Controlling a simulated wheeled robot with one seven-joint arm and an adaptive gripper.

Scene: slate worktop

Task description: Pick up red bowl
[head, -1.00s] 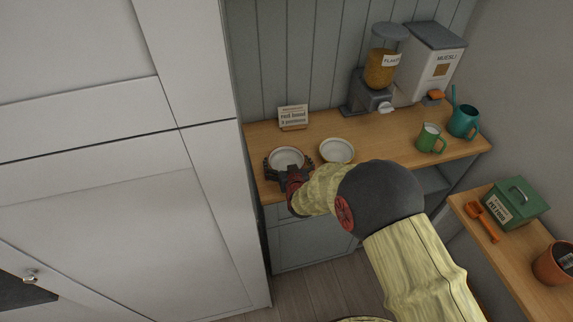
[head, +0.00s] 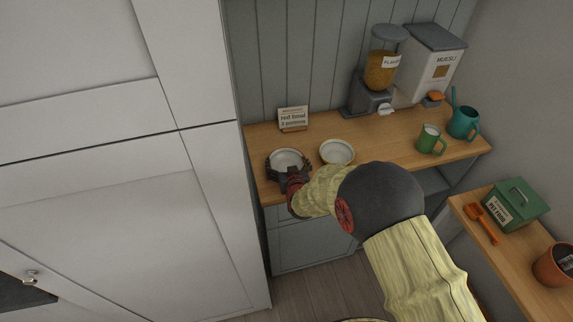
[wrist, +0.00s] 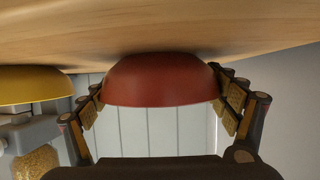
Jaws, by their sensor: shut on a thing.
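The red bowl (wrist: 162,82) is red outside in the wrist view, which shows the scene upside down. Its pale inside (head: 287,158) shows in the head view, at the left front of the wooden counter. My gripper (head: 288,163) is shut on the bowl, with one finger pressed on each side. Both fingers also flank it in the wrist view (wrist: 162,90). The bowl is upright, with its base at or very close to the wood; I cannot tell whether there is a gap.
A second bowl, yellow outside (wrist: 32,86) and pale inside (head: 337,151), stands just right of the red one. A small sign (head: 293,118) stands behind. A green mug (head: 429,139), teal watering can (head: 463,122) and cereal dispenser (head: 382,72) are farther right. A tall white cabinet (head: 110,200) borders the left.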

